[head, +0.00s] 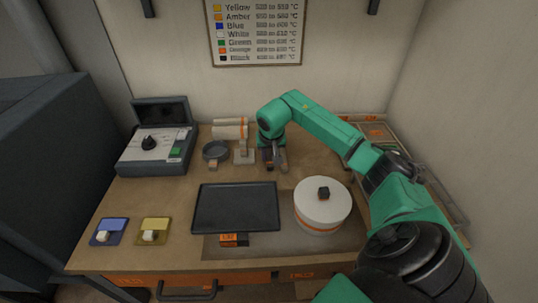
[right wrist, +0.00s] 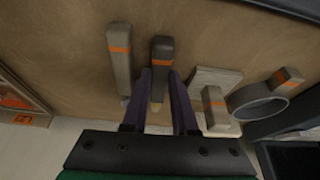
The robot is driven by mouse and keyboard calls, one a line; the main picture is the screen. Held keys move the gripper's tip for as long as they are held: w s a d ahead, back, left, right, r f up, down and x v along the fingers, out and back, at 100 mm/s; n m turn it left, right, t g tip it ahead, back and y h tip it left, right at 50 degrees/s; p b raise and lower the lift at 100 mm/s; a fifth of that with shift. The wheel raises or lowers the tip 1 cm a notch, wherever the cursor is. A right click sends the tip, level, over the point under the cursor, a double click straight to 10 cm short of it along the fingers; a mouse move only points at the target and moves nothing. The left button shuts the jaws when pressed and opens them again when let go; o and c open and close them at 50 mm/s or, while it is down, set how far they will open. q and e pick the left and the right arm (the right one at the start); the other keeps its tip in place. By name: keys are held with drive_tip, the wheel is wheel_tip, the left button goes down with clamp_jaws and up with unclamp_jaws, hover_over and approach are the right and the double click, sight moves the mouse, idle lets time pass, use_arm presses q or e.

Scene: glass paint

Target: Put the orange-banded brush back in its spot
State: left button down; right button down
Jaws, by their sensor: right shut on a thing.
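My right gripper (right wrist: 159,100) is shut on a dark brush (right wrist: 162,50) with an orange band and a tan tip. In the head view my right gripper (head: 270,152) is at the back of the table, right of a pale block. A second, greyer brush-like thing (right wrist: 120,65) with an orange band lies beside the held one, apart from it. A third orange-banded piece (right wrist: 213,100) is at the pale block (right wrist: 215,78). Whether the held brush touches the table is unclear. My left gripper is not in view.
A round grey dish (head: 216,151) stands left of the pale block, white rolls (head: 229,130) behind. A grey control box (head: 155,148) is at the back left. A black pad (head: 236,207), a white drum (head: 322,206) and yellow (head: 154,231) and blue (head: 108,231) trays are nearer.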

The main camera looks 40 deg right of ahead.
drive_tip(key=shift+f, duration=0.25)
idle(0.5)
drive_tip(key=c, duration=0.6)
unclamp_jaws()
drive_tip(key=shift+r, duration=0.1)
